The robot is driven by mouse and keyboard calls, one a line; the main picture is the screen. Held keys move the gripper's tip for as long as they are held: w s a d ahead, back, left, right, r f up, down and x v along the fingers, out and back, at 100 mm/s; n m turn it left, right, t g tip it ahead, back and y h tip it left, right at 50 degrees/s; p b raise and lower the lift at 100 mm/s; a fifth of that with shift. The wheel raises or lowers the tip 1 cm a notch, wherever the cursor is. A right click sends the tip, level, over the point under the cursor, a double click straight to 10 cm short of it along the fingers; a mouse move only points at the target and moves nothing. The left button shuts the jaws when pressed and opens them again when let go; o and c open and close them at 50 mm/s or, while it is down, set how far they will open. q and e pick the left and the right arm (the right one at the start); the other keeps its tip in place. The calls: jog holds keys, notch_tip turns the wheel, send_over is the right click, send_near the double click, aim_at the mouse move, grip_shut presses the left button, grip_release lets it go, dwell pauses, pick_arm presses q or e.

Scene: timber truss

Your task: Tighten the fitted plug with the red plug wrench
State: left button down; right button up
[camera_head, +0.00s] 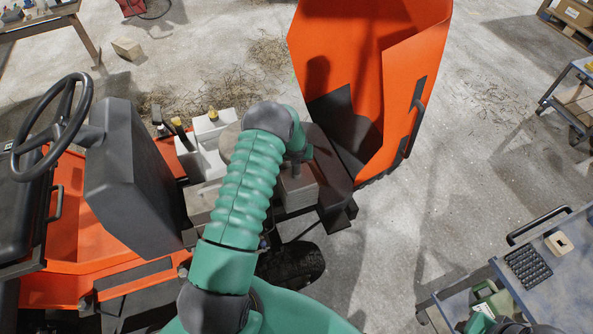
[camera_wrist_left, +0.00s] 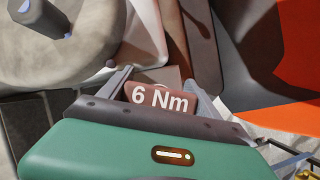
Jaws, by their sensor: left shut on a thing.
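My left gripper (camera_head: 297,166) is at the front of the orange machine, over a grey block beside its dark beam. In the left wrist view my left gripper (camera_wrist_left: 160,92) has its two fingers on either side of the red plug wrench (camera_wrist_left: 162,97), which is marked "6 Nm", and is shut on it. The wrench's lower end is hidden behind the gripper. The fitted plug cannot be made out in either view. My right gripper does not show clearly in these views.
A large orange bucket (camera_head: 370,55) stands close to the right of the gripper. A steering wheel (camera_head: 50,120) and dark console (camera_head: 125,175) are to the left. A rounded grey part (camera_wrist_left: 65,45) is close to the gripper. A blue cart (camera_head: 560,270) stands at lower right.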

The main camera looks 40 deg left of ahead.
pick_arm(q)
jog(key=shift+d+m+t+h+p, duration=0.15)
jog(key=shift+m+t+h+p, duration=0.2)
jog(key=shift+m+p, duration=1)
jog(key=shift+f+p, duration=0.1)
jog(key=shift+p, duration=0.3)
jog(key=shift+d+m+h+p, duration=0.1)
jog(key=shift+m+h+p, duration=0.3)
jog(key=shift+p, duration=0.7)
jog(key=shift+s+d+m+h+p, duration=0.1)
jog(key=shift+m+h+p, duration=0.15)
jog(key=shift+m+p, duration=0.3)
jog(key=shift+d+f+m, duration=0.1)
jog(key=shift+f+m, duration=0.05)
jog(key=shift+m, duration=0.15)
jog(key=shift+b, duration=0.35)
